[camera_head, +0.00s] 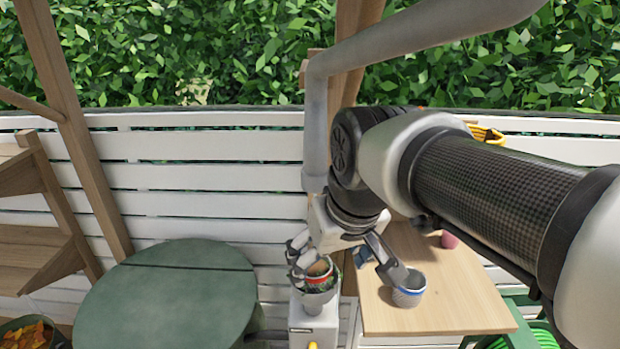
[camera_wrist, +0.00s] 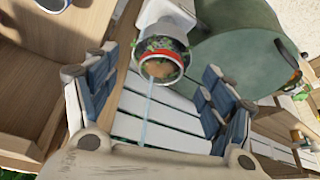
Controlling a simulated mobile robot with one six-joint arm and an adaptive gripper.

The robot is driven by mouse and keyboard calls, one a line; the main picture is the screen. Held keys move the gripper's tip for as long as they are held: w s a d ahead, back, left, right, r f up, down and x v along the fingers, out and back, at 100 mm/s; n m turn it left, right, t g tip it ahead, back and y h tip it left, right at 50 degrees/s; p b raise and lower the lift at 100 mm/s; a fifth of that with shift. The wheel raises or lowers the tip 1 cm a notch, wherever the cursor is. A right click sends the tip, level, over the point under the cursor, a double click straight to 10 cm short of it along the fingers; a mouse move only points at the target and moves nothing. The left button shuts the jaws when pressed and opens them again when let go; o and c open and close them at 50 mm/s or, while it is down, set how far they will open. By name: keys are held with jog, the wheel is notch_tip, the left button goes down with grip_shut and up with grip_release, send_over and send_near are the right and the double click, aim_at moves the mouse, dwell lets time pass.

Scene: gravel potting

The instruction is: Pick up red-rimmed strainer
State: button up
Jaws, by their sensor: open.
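The red-rimmed strainer (camera_head: 319,281) sits in a grey funnel-like holder on a white stand, left of the wooden tabletop. It also shows in the wrist view (camera_wrist: 164,55), upper middle, with a brown and green mix visible inside its rim. My gripper (camera_head: 345,276) is open above and around the strainer's area, one finger to its left and the other to its right. In the wrist view the blue-grey pads of my gripper (camera_wrist: 157,95) are wide apart, with nothing between them touching. The strainer's lower part is hidden in the holder.
A blue-rimmed strainer (camera_head: 408,292) stands on the wooden tabletop (camera_head: 450,300), close to my right finger. A round green table (camera_head: 165,300) is at the left. A reddish pot (camera_head: 449,240) stands at the tabletop's back. A white slatted fence (camera_head: 215,175) runs behind.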

jog(key=w+f, duration=0.1)
jog(key=w+a+f+p, duration=0.1)
jog(key=f, duration=0.1)
jog(key=w+a+f, duration=0.1)
jog(key=w, duration=0.1)
jog(key=shift+f, duration=0.35)
jog(key=shift+r, duration=0.1)
jog(key=c, duration=1.1)
jog(key=shift+r, duration=0.1)
jog(key=shift+c, duration=0.2)
